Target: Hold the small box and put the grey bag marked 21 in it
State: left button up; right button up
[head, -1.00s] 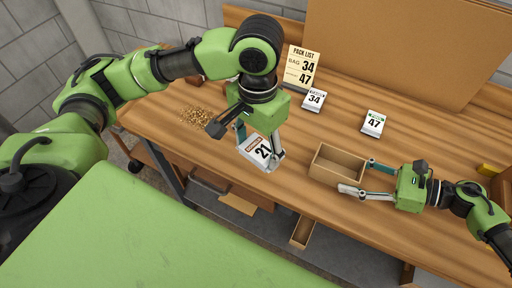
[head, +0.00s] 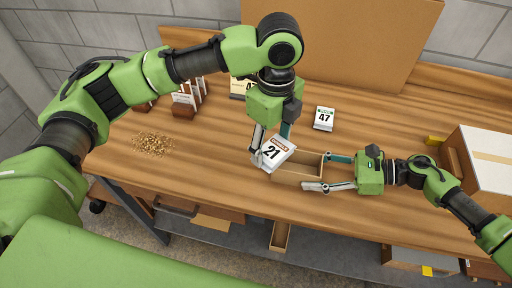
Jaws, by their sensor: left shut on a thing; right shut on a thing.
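The grey bag marked 21 (head: 274,154) is tilted in my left gripper (head: 270,146), which is shut on it. The bag is at the left end of the small box (head: 298,176) and overlaps its left part in the picture. I cannot tell whether the bag touches the box. The small box is an open wooden box on the table. My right gripper (head: 338,172) is shut on the box at its right end, one finger at the far side and one at the near side. The left part of the box's inside is hidden by the bag.
A bag marked 47 (head: 324,118) lies behind the box. The pack list card (head: 238,88) is mostly hidden behind my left arm. A heap of small grains (head: 153,144) and a rack of cards (head: 186,100) are on the left. A large white-topped box (head: 490,160) stands at the right.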

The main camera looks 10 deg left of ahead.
pick_arm(q)
jog(key=w+d+m, duration=0.4)
jog(key=d+m, duration=0.2)
jog(key=m, duration=0.6)
jog(key=shift+a+f, duration=0.15)
jog(key=shift+f, duration=1.75)
jog(key=shift+f, duration=1)
jog(key=o, duration=1.2)
jog(key=shift+o, duration=0.2)
notch_tip(320, 180, up, 12)
